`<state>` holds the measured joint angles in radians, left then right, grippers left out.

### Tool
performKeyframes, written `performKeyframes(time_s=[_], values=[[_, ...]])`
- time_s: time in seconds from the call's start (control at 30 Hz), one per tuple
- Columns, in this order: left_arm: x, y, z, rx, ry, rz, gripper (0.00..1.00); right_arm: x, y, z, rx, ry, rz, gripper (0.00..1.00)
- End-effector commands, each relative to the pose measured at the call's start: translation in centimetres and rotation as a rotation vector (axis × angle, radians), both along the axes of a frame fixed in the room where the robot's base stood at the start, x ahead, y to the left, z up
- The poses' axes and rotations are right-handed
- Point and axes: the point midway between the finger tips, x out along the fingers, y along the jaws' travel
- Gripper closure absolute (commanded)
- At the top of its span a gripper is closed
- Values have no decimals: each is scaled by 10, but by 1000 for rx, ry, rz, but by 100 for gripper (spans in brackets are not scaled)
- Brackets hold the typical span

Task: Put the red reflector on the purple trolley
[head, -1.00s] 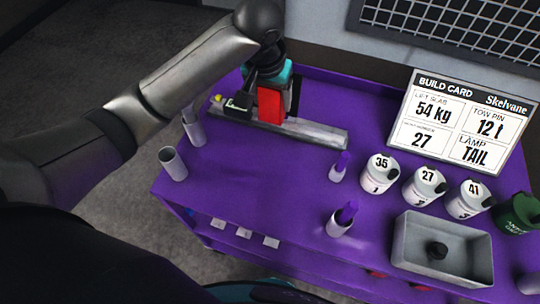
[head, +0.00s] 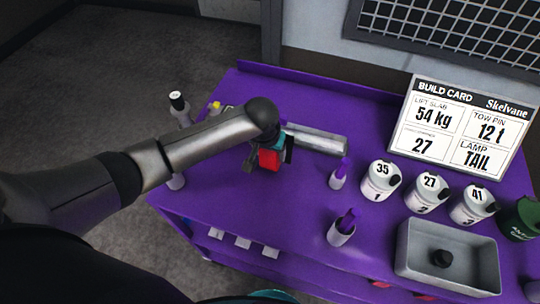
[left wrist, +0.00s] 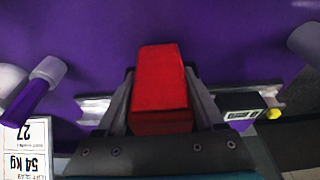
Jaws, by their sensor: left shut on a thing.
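The red reflector (head: 269,159) is a red block. It shows large in the left wrist view (left wrist: 160,85), between the two fingers of my left gripper (left wrist: 160,115). My left gripper (head: 270,163) is shut on it, over the front left part of the purple trolley (head: 300,220). I cannot tell whether the reflector's underside touches the trolley top. My arm hides part of the trolley's left side. My right gripper is not in view.
A grey metal bar (head: 318,140) lies behind the reflector. White numbered canisters (head: 380,182), a grey tray (head: 447,258) and a build card (head: 462,125) stand to the right. Purple-topped holders (head: 341,230) stand nearer the middle. The front left of the top is fairly clear.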

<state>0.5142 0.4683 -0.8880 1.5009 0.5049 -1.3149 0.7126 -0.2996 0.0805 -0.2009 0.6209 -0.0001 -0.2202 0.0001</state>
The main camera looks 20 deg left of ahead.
Motion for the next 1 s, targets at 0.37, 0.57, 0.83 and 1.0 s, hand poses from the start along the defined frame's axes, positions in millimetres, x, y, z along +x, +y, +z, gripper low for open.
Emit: performKeyframes(time_s=[0.37, 0.57, 0.83, 1.0], values=[[0, -1, -16, -2, -2, -2, 98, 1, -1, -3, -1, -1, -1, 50], [0, -1, -19, -1, 0, 0, 26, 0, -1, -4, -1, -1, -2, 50], [0, 0, -19, -1, 0, 0, 0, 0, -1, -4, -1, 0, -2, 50], [0, 0, -19, -1, 0, 0, 0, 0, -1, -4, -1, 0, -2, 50]])
